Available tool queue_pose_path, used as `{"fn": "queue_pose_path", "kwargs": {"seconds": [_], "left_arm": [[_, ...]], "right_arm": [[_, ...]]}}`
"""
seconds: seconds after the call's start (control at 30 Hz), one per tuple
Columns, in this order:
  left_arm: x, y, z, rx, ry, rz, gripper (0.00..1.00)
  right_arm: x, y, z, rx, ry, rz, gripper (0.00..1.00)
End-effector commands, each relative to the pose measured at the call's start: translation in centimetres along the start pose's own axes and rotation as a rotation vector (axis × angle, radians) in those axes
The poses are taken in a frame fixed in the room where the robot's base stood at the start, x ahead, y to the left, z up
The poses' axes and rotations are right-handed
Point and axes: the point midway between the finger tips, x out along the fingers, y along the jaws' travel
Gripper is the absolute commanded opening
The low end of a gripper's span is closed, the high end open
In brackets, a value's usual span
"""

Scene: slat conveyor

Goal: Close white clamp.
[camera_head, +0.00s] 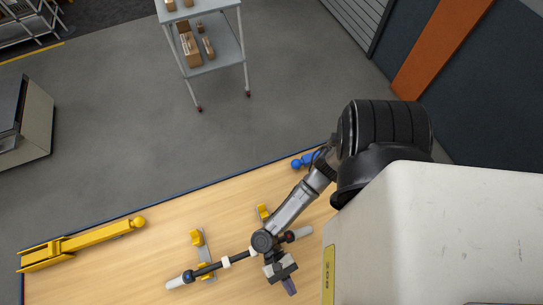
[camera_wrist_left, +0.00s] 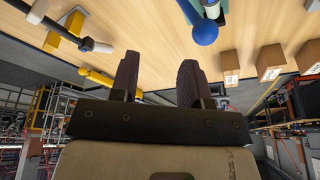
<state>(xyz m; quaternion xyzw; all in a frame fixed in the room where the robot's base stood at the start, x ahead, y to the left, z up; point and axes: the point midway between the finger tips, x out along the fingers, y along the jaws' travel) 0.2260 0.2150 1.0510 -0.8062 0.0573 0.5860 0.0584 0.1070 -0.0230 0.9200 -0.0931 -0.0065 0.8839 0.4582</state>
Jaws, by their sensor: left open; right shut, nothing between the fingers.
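A dark rod (camera_head: 207,270) with pale end grips lies across a grey stand with yellow holders (camera_head: 196,238) on the wooden table. A small white collar (camera_head: 226,262) on the rod looks like the white clamp; I cannot tell whether it is open. A white collar on the rod also shows in the left wrist view (camera_wrist_left: 86,43). My right gripper (camera_head: 289,287) is shut and empty, low beside the rod's right part, and my right forearm covers some of the rod. My left gripper (camera_wrist_left: 160,57) is open and empty, with its fingers apart; the head view does not show it.
A long yellow tool (camera_head: 80,243) lies at the table's left end. A blue ball-ended part (camera_head: 305,160) lies at the far edge by my right arm; a blue ball (camera_wrist_left: 205,32) also shows in the left wrist view. A cart with boxes (camera_head: 213,55) stands beyond, across clear floor.

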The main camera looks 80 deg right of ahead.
Motion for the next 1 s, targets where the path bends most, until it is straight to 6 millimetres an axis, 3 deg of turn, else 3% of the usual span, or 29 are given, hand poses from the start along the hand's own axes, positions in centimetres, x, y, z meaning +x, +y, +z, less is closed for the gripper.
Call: {"fn": "queue_pose_path", "kwargs": {"seconds": [0.1, 0.33, 0.83, 1.0], "left_arm": [[-1.0, -0.1, -0.3, 0.003, -0.002, -0.002, 0.43], [-1.7, -0.4, -0.5, 0.010, 0.000, -0.008, 0.43], [-1.8, -0.3, -0.5, 0.010, -0.001, -0.008, 0.43], [-2.7, -0.2, -0.8, 0.003, -0.002, -0.003, 0.43]], "right_arm": [[1.1, 0.0, 1.6, 0.000, -0.003, 0.000, 0.00], [2.5, 0.0, 2.7, 0.001, -0.001, 0.001, 0.00], [2.8, 0.0, 2.9, 0.001, 0.000, 0.000, 0.00], [2.7, 0.0, 3.6, 0.006, 0.027, -0.013, 0.00]]}}
